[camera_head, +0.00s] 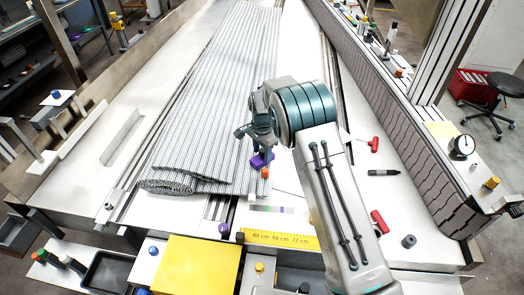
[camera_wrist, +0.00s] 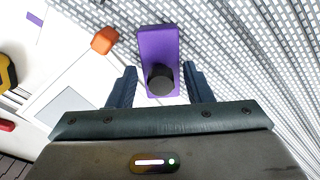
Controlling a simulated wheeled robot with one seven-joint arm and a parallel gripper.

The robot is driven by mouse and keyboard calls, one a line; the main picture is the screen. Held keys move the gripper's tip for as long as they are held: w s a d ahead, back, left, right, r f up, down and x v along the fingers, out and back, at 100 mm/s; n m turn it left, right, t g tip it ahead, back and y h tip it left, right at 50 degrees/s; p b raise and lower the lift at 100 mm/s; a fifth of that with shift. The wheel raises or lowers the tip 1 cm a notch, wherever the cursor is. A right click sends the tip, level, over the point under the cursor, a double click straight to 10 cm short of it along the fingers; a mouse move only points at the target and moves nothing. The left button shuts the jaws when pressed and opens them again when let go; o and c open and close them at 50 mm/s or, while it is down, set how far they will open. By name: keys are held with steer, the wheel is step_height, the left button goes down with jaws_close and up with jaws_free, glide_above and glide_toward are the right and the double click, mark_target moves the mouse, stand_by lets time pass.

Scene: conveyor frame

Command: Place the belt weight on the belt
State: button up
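The belt weight looks to be the purple block (camera_head: 262,160) with a dark round knob; it also shows in the wrist view (camera_wrist: 159,45). It is at the right edge of the grey mesh belt (camera_head: 205,120), and mesh surrounds most of it in the wrist view (camera_wrist: 240,40). My gripper (camera_head: 255,150) is just above the block. In the wrist view, its two fingers (camera_wrist: 160,84) stand open on either side of the knob, with gaps showing. Whether the block's underside rests flat on the belt is hidden.
A small orange object (camera_head: 265,173) is close beside the block, also in the wrist view (camera_wrist: 104,40). The belt's near end is rolled (camera_head: 185,185). A yellow ruler strip (camera_head: 280,239) lies in front. Red tools (camera_head: 374,144) and a black marker (camera_head: 383,172) lie to the right.

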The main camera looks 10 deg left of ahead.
mark_target(262, 150)
step_height(262, 150, up, 12)
steer(key=b, duration=0.1)
steer(key=s+d+r+n, duration=0.1)
steer(key=s+d+r, duration=0.3)
steer(key=d+r, duration=0.5)
steer(key=s+d+r+n+t, duration=0.1)
steer(key=s+d+r+n, duration=0.1)
steer(key=s+d, duration=0.65)
steer(key=s+d+r+n+t, duration=0.1)
steer(key=s+d+r+n, duration=0.15)
steer(key=s+d, duration=0.6)
steer(key=s+d+f+n+t, duration=0.1)
steer(key=s+d+f+n, duration=0.1)
steer(key=s, duration=0.9)
steer(key=shift+s+d+f, duration=0.2)
steer(key=shift+d+f, duration=0.1)
steer(key=shift+f, duration=0.1)
